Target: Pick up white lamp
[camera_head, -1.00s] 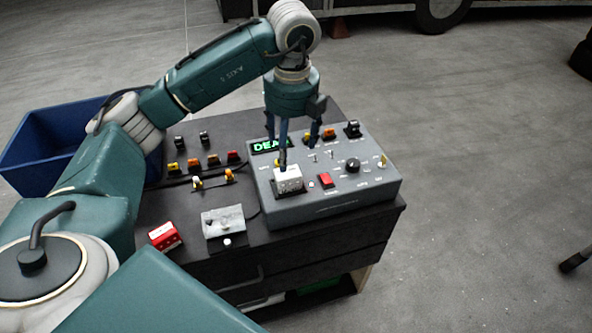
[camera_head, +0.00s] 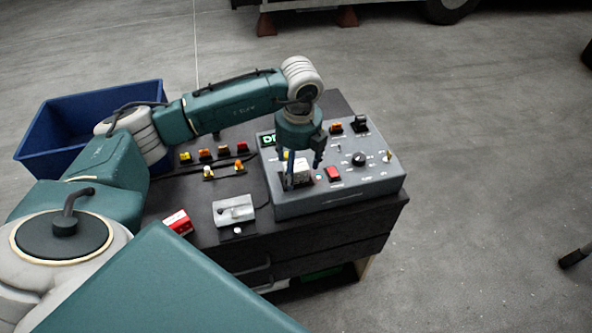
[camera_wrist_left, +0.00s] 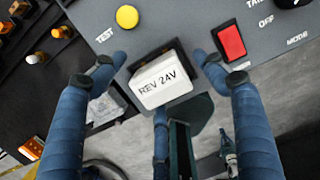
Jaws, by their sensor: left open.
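The white lamp (camera_head: 297,166) is a white block in a dark socket on the sloped grey tester (camera_head: 340,196). It also shows in the left wrist view (camera_wrist_left: 162,80), with "REV 24V" printed on its face. My left gripper (camera_head: 302,170) is open and low over the lamp. In the left wrist view its blue fingers (camera_wrist_left: 158,82) stand to the left, right and below the lamp, with small gaps visible beside it. The fingers partly cover the lamp in the head view. My right gripper is not in view.
The tester carries a yellow button (camera_wrist_left: 127,17), a red switch (camera_wrist_left: 232,41) and a black knob (camera_head: 358,159). Coloured lamps (camera_head: 206,155), a grey metal box (camera_head: 233,211) and a red-and-white box (camera_head: 178,222) lie on the dark cabinet top. A blue bin (camera_head: 100,108) stands at the left.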

